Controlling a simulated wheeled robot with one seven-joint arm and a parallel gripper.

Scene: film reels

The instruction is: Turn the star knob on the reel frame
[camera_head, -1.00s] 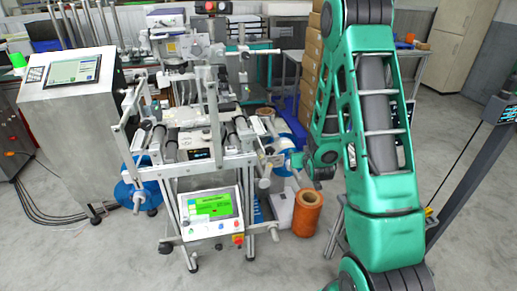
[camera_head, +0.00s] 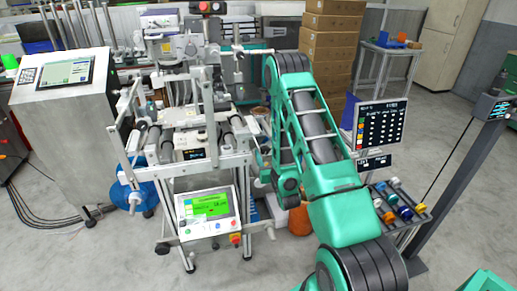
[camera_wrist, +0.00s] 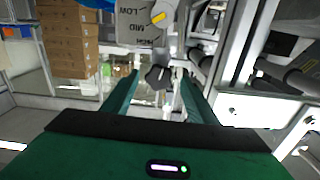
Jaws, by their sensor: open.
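The reel frame (camera_head: 240,160) is a metal machine with rollers, left of my arm in the head view. In the wrist view, a dark star knob (camera_wrist: 157,77) appears between the tips of my gripper (camera_wrist: 160,80). The gripper's two green fingers are apart, with a visible gap on each side of the knob. I cannot tell how far the knob is beyond the fingertips. Above it is a grey panel (camera_wrist: 135,30) marked LOW and MID, with a yellow pointer (camera_wrist: 158,18). In the head view my arm hides the gripper and the star knob.
A control cabinet (camera_head: 62,125) stands left of the frame. A green-lit screen (camera_head: 208,208) is at its lower front. A dark monitor (camera_head: 380,125) and a rack of small spools (camera_head: 398,205) stand right of my arm. Stacked boxes (camera_head: 328,50) are behind.

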